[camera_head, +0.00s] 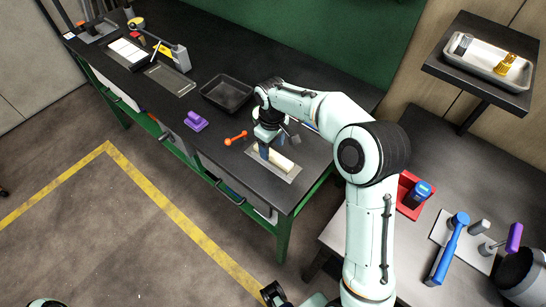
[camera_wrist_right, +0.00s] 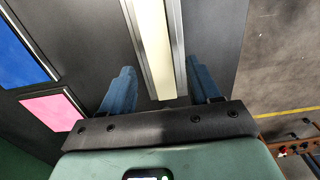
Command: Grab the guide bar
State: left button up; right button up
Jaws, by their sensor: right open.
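A pale cream bar, which looks like the guide bar (camera_head: 281,161), lies on a grey metal plate on the dark workbench. My right gripper (camera_head: 272,148) is above its left part, pointing down. In the right wrist view the cream bar (camera_wrist_right: 154,45) runs lengthwise between metal edges. The blue fingers of my right gripper (camera_wrist_right: 160,85) are open, one on each side of it, with gaps on both sides. Whether the fingers reach down to bar height is unclear. My left gripper is not clearly seen.
An orange dumbbell-shaped part (camera_head: 236,138), a purple block (camera_head: 196,121) and a black tray (camera_head: 227,94) are on the bench to the left. A side table at right holds a red bin (camera_head: 408,205) and a blue-handled tool (camera_head: 447,250). Blue and pink patches (camera_wrist_right: 52,108) show beside the gripper.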

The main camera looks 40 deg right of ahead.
aim_at(273, 157)
jog(key=shift+f, duration=1.4)
grip_shut()
